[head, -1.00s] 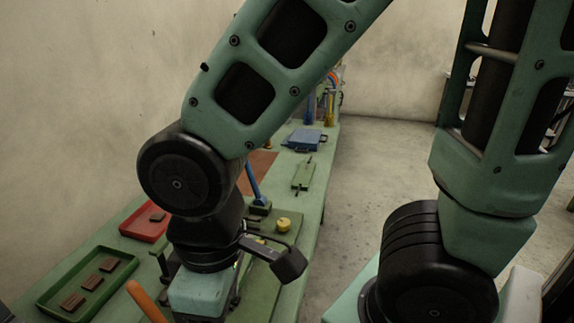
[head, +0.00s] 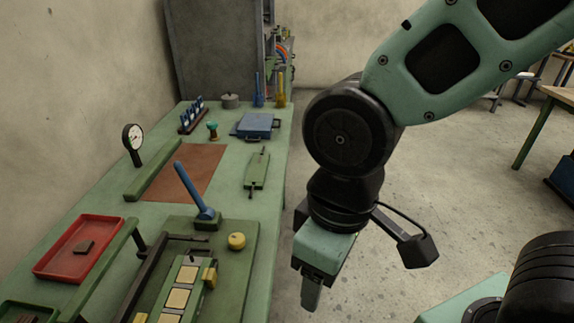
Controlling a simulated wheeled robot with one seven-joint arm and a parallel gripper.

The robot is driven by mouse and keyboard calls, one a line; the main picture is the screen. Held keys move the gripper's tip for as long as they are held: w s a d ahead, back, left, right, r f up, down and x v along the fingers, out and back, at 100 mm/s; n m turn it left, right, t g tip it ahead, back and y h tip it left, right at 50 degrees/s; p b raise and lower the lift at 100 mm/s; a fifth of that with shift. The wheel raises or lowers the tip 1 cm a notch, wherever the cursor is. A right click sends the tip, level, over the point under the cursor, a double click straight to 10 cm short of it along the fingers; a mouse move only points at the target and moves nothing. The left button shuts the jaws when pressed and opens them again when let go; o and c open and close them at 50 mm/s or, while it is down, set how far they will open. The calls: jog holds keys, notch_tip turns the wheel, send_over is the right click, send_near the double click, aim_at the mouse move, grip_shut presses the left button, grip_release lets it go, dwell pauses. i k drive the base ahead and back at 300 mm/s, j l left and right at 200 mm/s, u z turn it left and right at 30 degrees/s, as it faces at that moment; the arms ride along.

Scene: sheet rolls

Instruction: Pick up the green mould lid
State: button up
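The green mould lid (head: 257,171) appears to be the flat green plate with a dark handle at each end. It lies on the green bench (head: 225,188) near its right edge, in the head view. My gripper (head: 311,294) points down in front of the floor, to the right of the bench edge. It is nearer the camera than the lid and apart from it. Its fingers show only from the side and overlap, so I cannot tell whether they are open. No held thing shows.
A blue lidded box (head: 255,126) lies beyond the green plate. A brown mat (head: 183,172), a blue lever (head: 194,190), a yellow knob (head: 236,241) and a mould fixture (head: 204,300) are to its left or nearer. A red tray (head: 70,262) and dial gauge (head: 133,138) stand left.

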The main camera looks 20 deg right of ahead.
aim_at(255, 179)
jog(key=i+l+z, duration=0.25)
jog(key=l+z, duration=0.15)
jog(key=i+l+z, duration=0.8)
jog(key=i+u, duration=0.5)
jog(key=i+j+u, duration=0.15)
jog(key=u, duration=0.3)
jog(key=i+u, duration=0.6)
jog(key=u, duration=0.3)
jog(key=i+l+u, duration=0.15)
jog(key=u, duration=0.25)
jog(key=i+l, duration=0.05)
jog(key=i, duration=0.05)
